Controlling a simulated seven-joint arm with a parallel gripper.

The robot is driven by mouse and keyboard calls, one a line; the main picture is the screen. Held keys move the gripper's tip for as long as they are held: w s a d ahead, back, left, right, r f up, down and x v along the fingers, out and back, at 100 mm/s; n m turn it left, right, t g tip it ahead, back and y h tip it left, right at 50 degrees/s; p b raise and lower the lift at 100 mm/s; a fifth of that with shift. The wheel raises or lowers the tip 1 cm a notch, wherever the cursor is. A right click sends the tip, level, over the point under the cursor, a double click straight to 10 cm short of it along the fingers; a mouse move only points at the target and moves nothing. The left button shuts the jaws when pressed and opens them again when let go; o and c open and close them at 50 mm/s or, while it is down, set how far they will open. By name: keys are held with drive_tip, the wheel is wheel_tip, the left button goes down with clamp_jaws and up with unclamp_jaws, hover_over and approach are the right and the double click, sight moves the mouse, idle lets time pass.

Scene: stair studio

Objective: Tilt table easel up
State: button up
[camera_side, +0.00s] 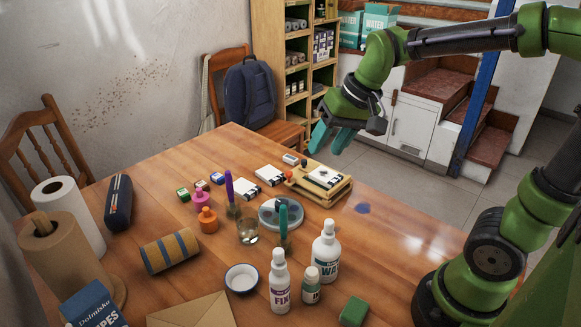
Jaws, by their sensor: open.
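The table easel (318,183) is a small wooden frame near the table's far right edge. It lies low, close to flat, with a white card bearing a dark picture on it. My gripper (330,137), with teal fingers, hangs in the air above and behind the easel. It is open and empty, pointing down and to the left, and appears clear of the easel.
Cards (270,174) and small paint pots lie left of the easel. A round palette (281,213), brush holders, a white bottle (326,248) and a spray bottle (280,283) stand nearer. The table's right side is mostly bare. A chair with a backpack (248,93) stands behind.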

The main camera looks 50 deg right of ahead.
drive_tip(key=shift+w+d+f+m+g+h, duration=0.5)
drive_tip(key=shift+w+d+m+g, duration=1)
drive_tip(key=shift+w, duration=2.85)
drive_tip(key=shift+w+d+f+m+g+h, duration=0.55)
drive_tip(key=shift+w+d, duration=1.75)
drive_tip(key=shift+w, duration=2.05)
wheel_tip(320, 180, down, 16)
drive_tip(key=shift+f, duration=0.2)
clamp_jaws()
